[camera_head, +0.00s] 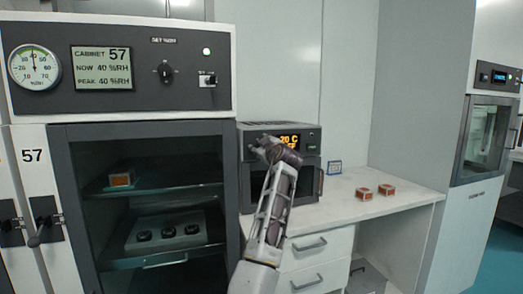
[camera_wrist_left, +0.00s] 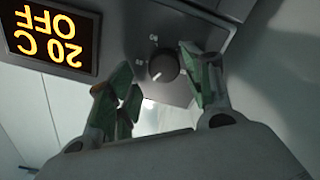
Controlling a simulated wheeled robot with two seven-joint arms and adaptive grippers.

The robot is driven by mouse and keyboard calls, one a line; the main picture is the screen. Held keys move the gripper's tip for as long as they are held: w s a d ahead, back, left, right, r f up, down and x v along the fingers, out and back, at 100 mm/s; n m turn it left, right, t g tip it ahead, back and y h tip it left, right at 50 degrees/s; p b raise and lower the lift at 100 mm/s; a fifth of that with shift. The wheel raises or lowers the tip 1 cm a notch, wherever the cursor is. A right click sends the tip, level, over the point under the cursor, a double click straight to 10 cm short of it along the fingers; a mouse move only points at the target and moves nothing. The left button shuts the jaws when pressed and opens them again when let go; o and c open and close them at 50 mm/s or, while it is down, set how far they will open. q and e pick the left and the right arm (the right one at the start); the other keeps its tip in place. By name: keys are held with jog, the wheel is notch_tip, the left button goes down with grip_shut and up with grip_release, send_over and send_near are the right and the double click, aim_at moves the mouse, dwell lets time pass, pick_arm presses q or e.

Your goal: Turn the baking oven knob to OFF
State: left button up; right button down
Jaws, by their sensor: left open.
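The baking oven (camera_head: 311,143) is a small grey unit on the white bench, with an orange display (camera_head: 289,140) partly hidden by my left gripper. In the left wrist view, the display (camera_wrist_left: 50,33) appears upside down and reads "20 C" and "OFF". The round dark knob (camera_wrist_left: 164,66) sits on the grey panel beside it, its white pointer mark toward the lower left of the picture. My left gripper (camera_head: 263,144) is in front of the oven panel. In the wrist view its open fingers (camera_wrist_left: 156,64) stand either side of the knob, with visible gaps.
A large cabinet (camera_head: 120,128) numbered 57, with its own dial and knob, stands close on the left. The bench's front right is clear.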

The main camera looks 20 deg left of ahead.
pick_arm(q)
notch_tip(320, 180, up, 8)
jog(key=shift+r, duration=0.25)
dwell(0.4)
dwell(0.5)
